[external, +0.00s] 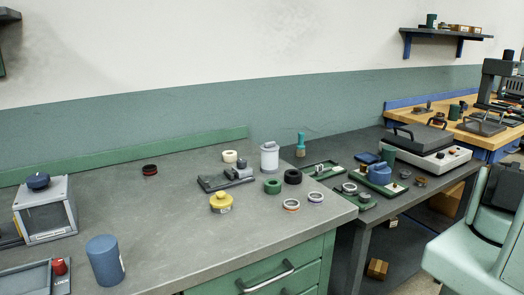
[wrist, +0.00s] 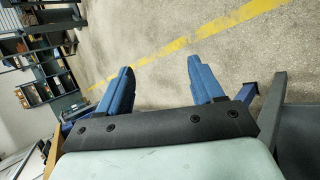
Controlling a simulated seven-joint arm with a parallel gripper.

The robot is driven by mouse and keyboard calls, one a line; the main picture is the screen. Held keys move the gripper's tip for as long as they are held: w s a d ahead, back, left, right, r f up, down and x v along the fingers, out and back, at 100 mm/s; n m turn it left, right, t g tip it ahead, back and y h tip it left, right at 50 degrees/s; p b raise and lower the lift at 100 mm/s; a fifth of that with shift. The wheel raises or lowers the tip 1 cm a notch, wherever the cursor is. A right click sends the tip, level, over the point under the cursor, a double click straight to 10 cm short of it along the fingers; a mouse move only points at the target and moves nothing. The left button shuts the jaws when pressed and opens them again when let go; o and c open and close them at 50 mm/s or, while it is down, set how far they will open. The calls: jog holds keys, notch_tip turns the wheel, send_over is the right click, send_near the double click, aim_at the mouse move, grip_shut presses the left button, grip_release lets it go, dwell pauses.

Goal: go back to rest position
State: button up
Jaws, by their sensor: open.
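My gripper (wrist: 160,66) shows in the wrist view. Its two blue fingers stand wide apart with nothing between them, above a black bolted bar. Beyond them is bare concrete floor with a yellow line, not the bench. In the external view I cannot make out the gripper's fingers. On the grey bench there, a yellow-topped piece (external: 221,203), a green ring (external: 273,186), a black ring (external: 293,176) and a dark fixture (external: 227,178) stand free. No finger touches them.
A blue cylinder (external: 104,261) and a grey box with a dark knob (external: 45,210) stand at the left. A white canister (external: 269,157) stands at the back. A darker bench to the right holds green trays and a white machine (external: 427,158). The bench's middle left is clear.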

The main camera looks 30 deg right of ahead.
jog(key=s+a+f+g+y, duration=0.1)
jog(key=a+f+y, duration=0.3)
jog(key=a+f, duration=1.25)
jog(key=w+a+f+y, duration=0.1)
jog(key=w+a, duration=0.3)
jog(key=a, duration=0.4)
jog(key=w+a+f+n+t, duration=0.1)
jog(key=w+a, duration=0.4)
jog(key=a, duration=0.2)
jog(key=w+a+f+y, duration=0.1)
jog(key=w+a, duration=0.3)
jog(key=a, duration=0.4)
jog(key=s+a+n+g+y, duration=0.1)
jog(key=s+a+n, duration=0.2)
jog(key=a, duration=2.6)
jog(key=shift+s+f, duration=0.15)
jog(key=shift+f, duration=0.3)
